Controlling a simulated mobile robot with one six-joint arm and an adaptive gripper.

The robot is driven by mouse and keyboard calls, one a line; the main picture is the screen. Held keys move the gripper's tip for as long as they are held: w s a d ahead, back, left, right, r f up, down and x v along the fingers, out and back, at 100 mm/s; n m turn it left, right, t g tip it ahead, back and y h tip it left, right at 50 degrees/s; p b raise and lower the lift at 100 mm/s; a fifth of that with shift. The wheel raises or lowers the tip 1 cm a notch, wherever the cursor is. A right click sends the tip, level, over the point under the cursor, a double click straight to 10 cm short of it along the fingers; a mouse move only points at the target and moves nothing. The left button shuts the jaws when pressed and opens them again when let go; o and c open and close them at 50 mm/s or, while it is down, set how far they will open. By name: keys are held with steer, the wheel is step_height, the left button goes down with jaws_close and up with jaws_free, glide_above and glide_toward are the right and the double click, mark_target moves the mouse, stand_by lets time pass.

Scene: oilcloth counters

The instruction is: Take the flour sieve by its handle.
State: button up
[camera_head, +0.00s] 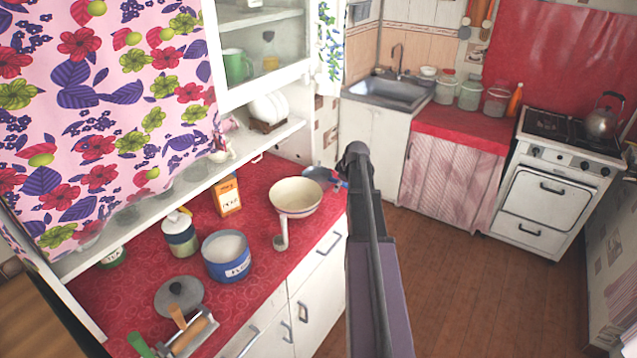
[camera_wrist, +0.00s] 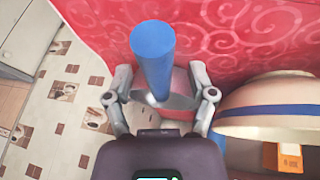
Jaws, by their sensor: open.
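The flour sieve (camera_head: 317,173) lies at the far end of the red counter, behind the cream bowl. It is greyish, and its blue handle (camera_head: 339,184) points toward the counter's front edge, partly hidden by my arm. In the wrist view the blue handle (camera_wrist: 153,58) is a thick rod at top centre. My gripper (camera_wrist: 161,85) is open, with a finger on each side of the handle's near end. I cannot tell whether either finger touches it. In the head view my gripper (camera_head: 350,165) is beside the handle.
A cream bowl (camera_head: 296,197) with a dark stripe stands close beside the sieve; it also shows in the wrist view (camera_wrist: 270,112). An orange box (camera_head: 227,196), a blue pot (camera_head: 228,260) and a jar (camera_head: 180,237) stand farther along the counter. Shelves overhang its back.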

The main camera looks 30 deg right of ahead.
steer(key=shift+f, duration=0.25)
stand_by(0.4)
steer(key=shift+c, duration=0.2)
jaws_close()
